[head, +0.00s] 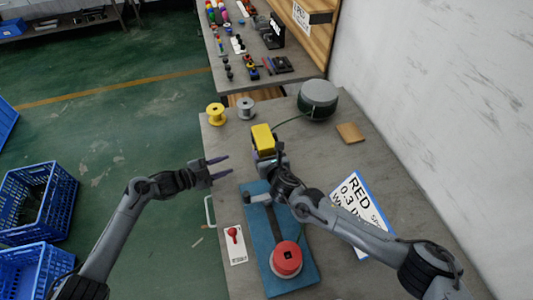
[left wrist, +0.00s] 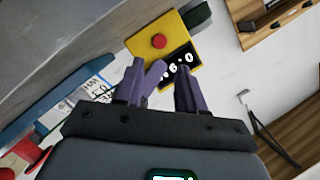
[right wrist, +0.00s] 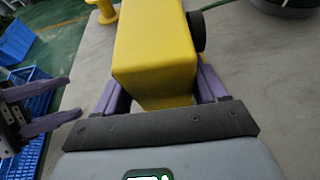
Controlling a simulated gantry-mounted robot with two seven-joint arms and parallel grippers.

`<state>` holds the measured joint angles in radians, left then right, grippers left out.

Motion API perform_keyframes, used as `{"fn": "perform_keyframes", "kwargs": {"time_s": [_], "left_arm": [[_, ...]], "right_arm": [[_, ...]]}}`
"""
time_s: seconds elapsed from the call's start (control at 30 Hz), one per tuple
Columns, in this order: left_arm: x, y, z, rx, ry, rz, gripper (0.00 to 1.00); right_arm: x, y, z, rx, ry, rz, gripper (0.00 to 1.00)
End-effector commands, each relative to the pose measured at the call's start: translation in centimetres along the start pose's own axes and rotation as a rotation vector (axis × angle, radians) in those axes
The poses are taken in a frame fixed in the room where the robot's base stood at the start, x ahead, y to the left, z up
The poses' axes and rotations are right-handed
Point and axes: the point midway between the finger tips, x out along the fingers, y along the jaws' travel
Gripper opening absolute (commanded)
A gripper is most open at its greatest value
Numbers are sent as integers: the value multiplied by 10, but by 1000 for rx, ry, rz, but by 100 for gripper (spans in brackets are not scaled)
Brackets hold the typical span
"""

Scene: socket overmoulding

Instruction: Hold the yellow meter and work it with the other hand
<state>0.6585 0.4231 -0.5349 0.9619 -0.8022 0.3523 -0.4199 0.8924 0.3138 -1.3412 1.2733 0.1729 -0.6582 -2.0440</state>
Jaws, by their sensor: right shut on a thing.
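The yellow meter (head: 263,139) is a yellow box near the middle of the table, held in my right gripper (head: 271,159). The right wrist view shows the meter (right wrist: 155,50) between the two purple fingers (right wrist: 160,95). In the left wrist view the meter (left wrist: 168,48) shows a red button (left wrist: 159,41) and a dark display with white digits, partly hidden by a finger. My left gripper (head: 221,168) is open and empty, left of the meter and apart from it. Its purple fingers (left wrist: 160,85) point towards the meter's face.
A blue board (head: 308,268) carries a red spool (head: 286,259). A yellow spool (head: 215,113), a grey spool (head: 246,108) and a large grey-green drum (head: 317,98) stand behind. A white sign (head: 352,205) lies right; a card with a red switch (head: 234,243) lies front left.

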Motion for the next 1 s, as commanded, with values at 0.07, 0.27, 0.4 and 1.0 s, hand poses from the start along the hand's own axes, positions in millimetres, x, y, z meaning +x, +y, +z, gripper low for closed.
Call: {"fn": "perform_keyframes", "kwargs": {"time_s": [0.07,0.27,0.4,1.0], "left_arm": [[0,0,0,0,0,0,26],[0,0,0,0,0,0,0],[0,0,0,0,0,0,0],[0,0,0,0,0,0,0]], "right_arm": [[0,0,0,0,0,0,33],[0,0,0,0,0,0,33],[0,0,0,0,0,0,33],[0,0,0,-1,1,0,33]]}}
